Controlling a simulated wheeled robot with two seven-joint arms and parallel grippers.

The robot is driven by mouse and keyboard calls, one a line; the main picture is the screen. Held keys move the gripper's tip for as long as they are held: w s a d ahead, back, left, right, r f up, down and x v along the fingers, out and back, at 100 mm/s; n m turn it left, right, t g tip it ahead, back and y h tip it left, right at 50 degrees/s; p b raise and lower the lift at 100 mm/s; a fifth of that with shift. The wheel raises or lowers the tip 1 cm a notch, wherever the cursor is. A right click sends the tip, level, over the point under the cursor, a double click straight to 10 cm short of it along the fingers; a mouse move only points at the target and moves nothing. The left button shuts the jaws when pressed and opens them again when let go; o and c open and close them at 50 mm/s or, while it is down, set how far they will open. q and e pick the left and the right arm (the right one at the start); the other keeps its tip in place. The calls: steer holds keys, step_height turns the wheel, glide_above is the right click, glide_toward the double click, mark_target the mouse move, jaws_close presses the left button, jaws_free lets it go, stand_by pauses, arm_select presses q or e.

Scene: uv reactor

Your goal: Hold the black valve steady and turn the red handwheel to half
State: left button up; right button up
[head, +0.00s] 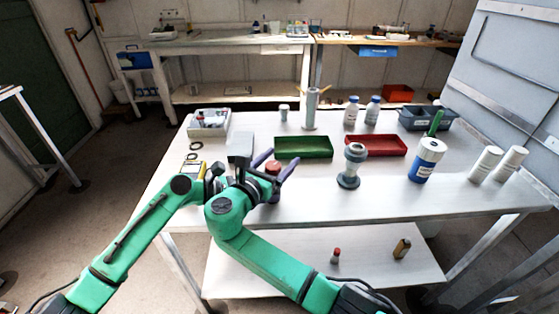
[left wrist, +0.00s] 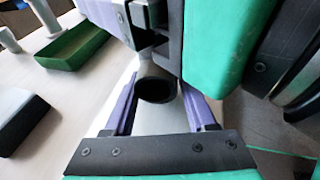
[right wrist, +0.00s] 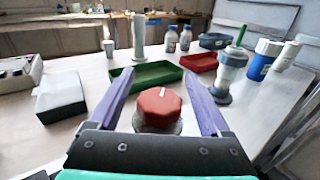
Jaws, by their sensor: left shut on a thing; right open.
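The red handwheel (right wrist: 158,105) is a faceted knob with a short white mark on top, above a grey round base. It also shows in the head view (head: 273,167). My right gripper (head: 281,158) is open, with its purple fingers on either side of the handwheel; contact is unclear. The black valve (left wrist: 155,88) shows as a dark round piece in the left wrist view. My left gripper (left wrist: 160,98) is shut on the black valve, one finger on each side. In the head view, my right wrist hides the left fingers and the valve.
A grey box (head: 240,146) stands just behind my grippers. A green tray (head: 303,147) and a red tray (head: 376,145) lie further back. A grey flanged fitting (head: 351,166) stands to the right. The front right of the table is clear.

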step_height(320, 180, up, 10)
steer(key=shift+f, duration=0.15)
steer(key=w+d+n+t+y, duration=0.1)
steer(key=w+d+t+y, duration=0.1)
steer(key=d+t, duration=0.25)
steer(key=n+g+y, duration=0.5)
steer(key=n+y, duration=0.8)
steer(key=y, duration=0.5)
glide_toward(268, 163)
steer(key=shift+t, duration=0.25)
steer(key=x, duration=0.7)
steer(key=f+x, duration=0.1)
steer(key=x, duration=0.3)
steer(key=shift+w, duration=0.3)
